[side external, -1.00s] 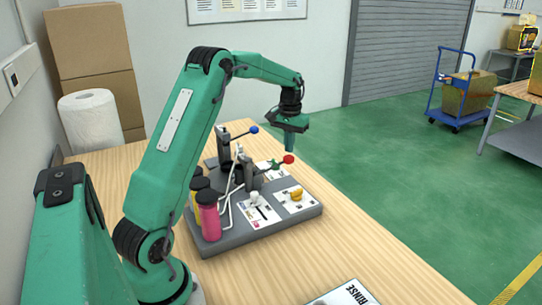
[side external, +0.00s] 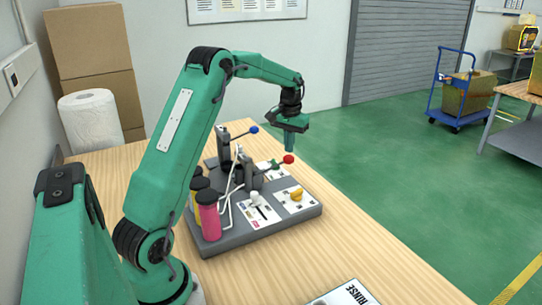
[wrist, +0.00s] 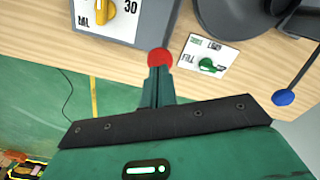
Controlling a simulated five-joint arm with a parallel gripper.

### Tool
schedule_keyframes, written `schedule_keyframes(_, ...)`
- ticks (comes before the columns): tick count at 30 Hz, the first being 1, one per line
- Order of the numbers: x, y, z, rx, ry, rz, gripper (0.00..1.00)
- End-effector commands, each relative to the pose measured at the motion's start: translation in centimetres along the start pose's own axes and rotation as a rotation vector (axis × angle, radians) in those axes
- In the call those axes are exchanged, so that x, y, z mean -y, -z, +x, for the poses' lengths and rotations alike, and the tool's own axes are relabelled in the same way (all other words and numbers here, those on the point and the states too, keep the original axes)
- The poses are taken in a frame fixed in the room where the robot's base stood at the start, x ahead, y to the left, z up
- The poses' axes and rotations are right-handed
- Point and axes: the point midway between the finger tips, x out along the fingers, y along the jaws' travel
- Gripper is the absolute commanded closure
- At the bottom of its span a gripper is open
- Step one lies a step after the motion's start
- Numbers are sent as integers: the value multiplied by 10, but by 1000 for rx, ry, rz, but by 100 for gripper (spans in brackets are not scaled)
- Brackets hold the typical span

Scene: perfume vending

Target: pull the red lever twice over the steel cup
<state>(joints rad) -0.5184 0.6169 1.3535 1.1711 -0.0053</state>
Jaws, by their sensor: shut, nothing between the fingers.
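The red lever's ball knob (side external: 288,159) stands at the right side of the grey dispenser base (side external: 250,233). In the wrist view the red knob (wrist: 160,57) shows just beyond my fingertips. My gripper (side external: 291,150) points down, directly above the knob in the side view. Its fingers (wrist: 157,74) are shut with nothing between them. I cannot tell whether the tips touch the knob. I cannot make out the steel cup; the middle of the base is partly hidden by the lever mounts and tubes.
A blue-knobbed lever (side external: 253,129) stands behind the red one. A yellow dial (side external: 296,194), a white knob (side external: 254,198) and a green knob (wrist: 210,65) sit on the base. A pink bottle (side external: 209,217) is at its left. The table's right front is mostly clear, with a RINSE card (side external: 346,295).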

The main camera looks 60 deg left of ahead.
Motion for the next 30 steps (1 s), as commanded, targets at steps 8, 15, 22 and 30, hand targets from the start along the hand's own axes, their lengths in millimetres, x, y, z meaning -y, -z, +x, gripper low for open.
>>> schedule_keyframes(8,0,0,0,0,0,0,100)
schedule_keyframes(15,0,0,2,0,0,0,100)
schedule_keyframes(22,0,0,8,1,0,0,100)
schedule_keyframes(30,0,0,16,1,0,0,100)
